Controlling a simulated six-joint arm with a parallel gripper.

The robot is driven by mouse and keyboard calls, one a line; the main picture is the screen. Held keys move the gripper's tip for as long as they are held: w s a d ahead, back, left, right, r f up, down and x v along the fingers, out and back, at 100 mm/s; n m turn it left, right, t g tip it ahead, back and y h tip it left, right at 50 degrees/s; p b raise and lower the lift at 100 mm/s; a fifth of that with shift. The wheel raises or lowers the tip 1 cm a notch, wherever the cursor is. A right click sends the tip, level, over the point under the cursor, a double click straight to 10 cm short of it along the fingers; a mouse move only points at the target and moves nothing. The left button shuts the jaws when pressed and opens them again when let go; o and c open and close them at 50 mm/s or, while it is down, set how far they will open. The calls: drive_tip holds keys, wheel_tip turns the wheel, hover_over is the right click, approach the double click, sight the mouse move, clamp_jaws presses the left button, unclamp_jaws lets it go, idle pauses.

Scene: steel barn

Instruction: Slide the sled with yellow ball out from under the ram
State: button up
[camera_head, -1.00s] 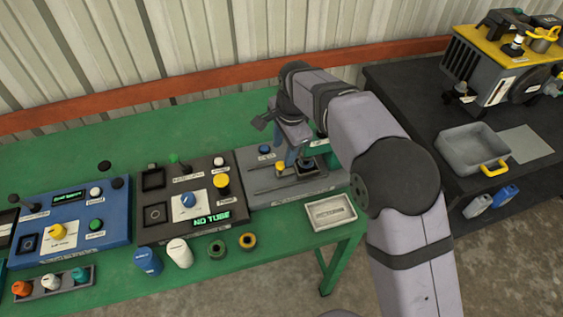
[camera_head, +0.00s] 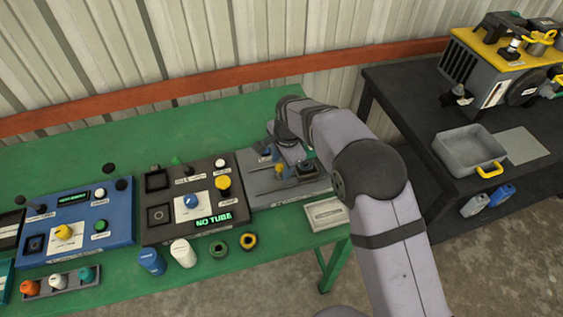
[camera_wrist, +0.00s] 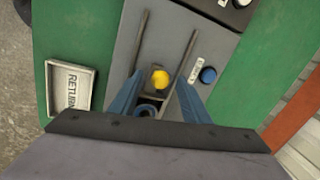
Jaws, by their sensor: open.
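I cannot make out the ram.
A RETURN tray (camera_wrist: 57,110) lies beside the station, also in the head view (camera_head: 327,214). A blue button (camera_wrist: 208,74) is on the station's other side. A black panel (camera_head: 160,231) reading NO TUBE stands left. A dark bench (camera_head: 400,100) is right.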

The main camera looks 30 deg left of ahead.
drive_tip(key=shift+c, duration=0.6)
clamp_jaws()
drive_tip(key=s+a, duration=0.7)
drive_tip(key=shift+s+a+b, duration=0.15)
drive_tip(key=shift+a+b, duration=0.05)
drive_tip(key=shift+b, duration=0.1)
drive_tip(key=shift+o, duration=0.6)
unclamp_jaws()
drive_tip(key=shift+s, duration=0.1)
wheel_tip(320, 180, up, 7)
drive_tip(key=d+b, duration=0.1)
drive_tip(key=b, duration=0.1)
drive_tip(key=shift+s+r+b, duration=0.15)
drive_tip(key=shift+s+b, duration=0.15)
drive_tip(key=shift+s, duration=0.05)
